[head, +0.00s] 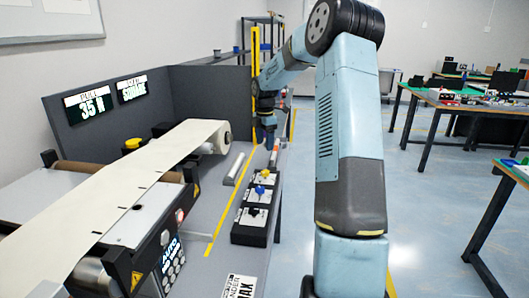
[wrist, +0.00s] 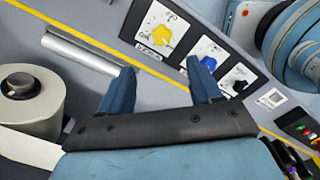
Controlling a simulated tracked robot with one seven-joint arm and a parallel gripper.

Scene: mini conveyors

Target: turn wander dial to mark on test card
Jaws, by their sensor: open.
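A black panel with three dials stands on the bench: a yellow dial (head: 264,175), a blue dial (head: 260,190) and a black dial (head: 254,212). In the wrist view the yellow dial (wrist: 160,37), the blue dial (wrist: 208,63) and the black dial (wrist: 238,84) sit on white scale plates. I cannot read which one is the wander dial.
A cream web (head: 125,185) runs over the conveyor rollers on the left. A metal bar (wrist: 80,52) lies beside the panel. Screens (head: 92,105) show "35 N" and "SQUARE". A yellow post (head: 255,50) stands near my arm. Other tables are at the right.

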